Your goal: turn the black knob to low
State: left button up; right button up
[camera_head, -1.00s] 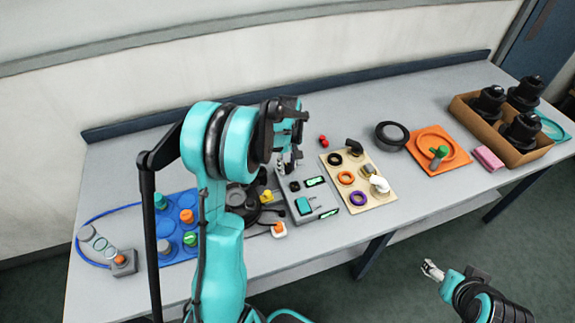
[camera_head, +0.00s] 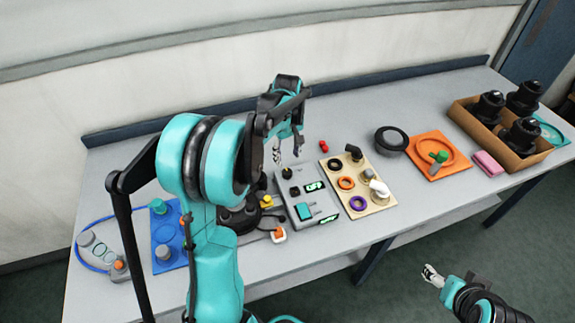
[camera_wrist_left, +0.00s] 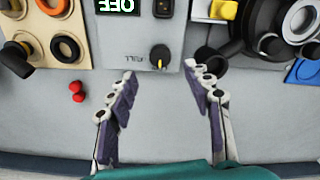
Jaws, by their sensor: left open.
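In the head view the knob (camera_head: 287,173) is at the far end of the panel (camera_head: 310,203). My left gripper (camera_head: 287,151) is open and empty, just beyond the knob on the wall side. In the left wrist view its fingertips (camera_wrist_left: 160,72) lie either side of the knob, apart from it. My right gripper (camera_head: 432,275) is off the table's front; its jaw state is unclear.
A display (camera_wrist_left: 118,5) reads OFF, upside down. A beige board with rings (camera_head: 335,163) stands right of the panel, and small red pieces (camera_head: 324,146) lie behind it. A dark round device (camera_head: 238,216) is left of the panel. The table behind the panel is mostly clear.

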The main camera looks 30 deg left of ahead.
pick_arm(q)
jog(key=shift+r, duration=1.95)
jog(key=s+d+r+m+t, duration=0.35)
jog(key=s+d+m, duration=0.25)
jog(key=s+d, duration=0.3)
jog(key=s+d+f+m+t+b, duration=0.1)
jog(key=s+d+f+m+t, duration=0.2)
jog(key=s+d+m, duration=0.3)
jog(key=s+m, duration=0.1)
jog(key=s, duration=0.3)
jog(key=shift+d+t+b, duration=0.25)
jog(key=shift+t+b, duration=0.05)
jog(key=shift+t, duration=0.05)
